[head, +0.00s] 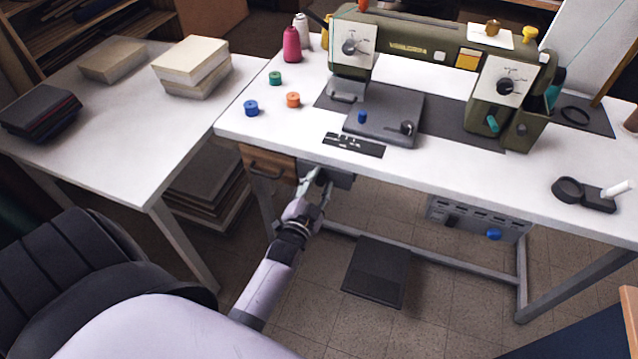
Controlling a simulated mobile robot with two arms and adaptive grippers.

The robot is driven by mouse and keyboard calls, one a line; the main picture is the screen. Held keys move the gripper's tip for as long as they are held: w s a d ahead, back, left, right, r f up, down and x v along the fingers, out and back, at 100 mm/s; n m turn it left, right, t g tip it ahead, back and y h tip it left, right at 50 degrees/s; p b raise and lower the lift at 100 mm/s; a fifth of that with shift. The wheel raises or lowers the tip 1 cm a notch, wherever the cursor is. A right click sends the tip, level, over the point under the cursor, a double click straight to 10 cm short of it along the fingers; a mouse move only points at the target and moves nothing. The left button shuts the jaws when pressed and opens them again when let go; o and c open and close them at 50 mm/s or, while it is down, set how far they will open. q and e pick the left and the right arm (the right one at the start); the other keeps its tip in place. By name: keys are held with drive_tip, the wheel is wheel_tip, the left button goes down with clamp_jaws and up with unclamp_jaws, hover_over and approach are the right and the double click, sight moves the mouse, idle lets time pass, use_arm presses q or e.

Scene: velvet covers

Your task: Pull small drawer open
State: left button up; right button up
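The small drawer (270,162) has a brown wooden front and hangs under the left end of the white sewing table. It looks closed. Its dark bar handle (266,175) shows on the front. My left gripper (318,181) is under the table's front edge, to the right of the drawer front and apart from its handle. Its fingers are spread and nothing shows between them. The fingertips are in front of a dark grey box under the table, and I cannot tell whether they touch it. My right gripper is not in view.
The sewing table (450,180) carries a green sewing machine (410,45) and several spools. A side table (120,125) with stacks of covers stands at the left. A grey pedal (377,271) lies on the floor under the sewing table. A table leg (264,205) is just left of my gripper.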

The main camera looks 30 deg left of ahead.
use_arm(q)
clamp_jaws()
drive_tip(key=shift+s, duration=0.1)
idle(0.5)
